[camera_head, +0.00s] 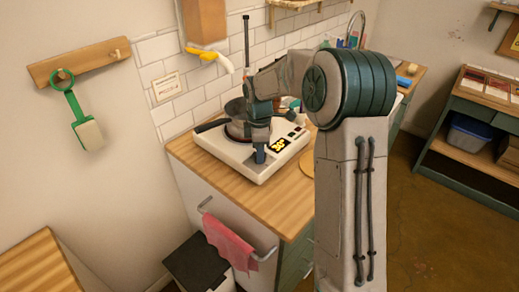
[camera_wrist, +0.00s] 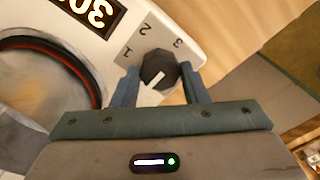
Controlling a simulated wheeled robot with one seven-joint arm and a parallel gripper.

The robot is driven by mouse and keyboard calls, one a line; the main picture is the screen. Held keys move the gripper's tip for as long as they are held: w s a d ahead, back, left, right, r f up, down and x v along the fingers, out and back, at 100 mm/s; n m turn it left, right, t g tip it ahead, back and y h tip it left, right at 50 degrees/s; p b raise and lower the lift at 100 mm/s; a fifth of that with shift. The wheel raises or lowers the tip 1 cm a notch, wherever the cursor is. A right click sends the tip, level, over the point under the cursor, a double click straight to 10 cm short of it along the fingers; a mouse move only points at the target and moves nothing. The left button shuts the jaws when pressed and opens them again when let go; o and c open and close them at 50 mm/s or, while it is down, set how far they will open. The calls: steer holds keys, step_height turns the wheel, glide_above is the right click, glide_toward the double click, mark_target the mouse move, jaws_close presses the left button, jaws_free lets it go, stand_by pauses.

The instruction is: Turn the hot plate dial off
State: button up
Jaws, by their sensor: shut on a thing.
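In the wrist view the black dial (camera_wrist: 158,67) sits on the hot plate's white panel (camera_wrist: 152,17), beside the numbers 1, 2 and 3. My gripper (camera_wrist: 159,84) is shut on the dial, one finger on each side. A round heating area (camera_wrist: 97,90) glows orange-red at its rim. A lit yellow display (camera_wrist: 97,13) shows digits, partly cut off.
A tiled wall (camera_head: 160,50) stands behind the counter (camera_head: 205,172). A yellow-and-white thing (camera_head: 210,58) hangs above the hot plate. A pink towel (camera_head: 230,245) hangs on the counter's front rail. Bare counter lies in front of the hot plate.

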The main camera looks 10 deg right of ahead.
steer(key=shift+r, duration=0.1)
steer(key=o, duration=1)
step_height(320, 180, up, 14)
steer(key=shift+f+b, duration=0.15)
steer(key=shift+b, duration=0.35)
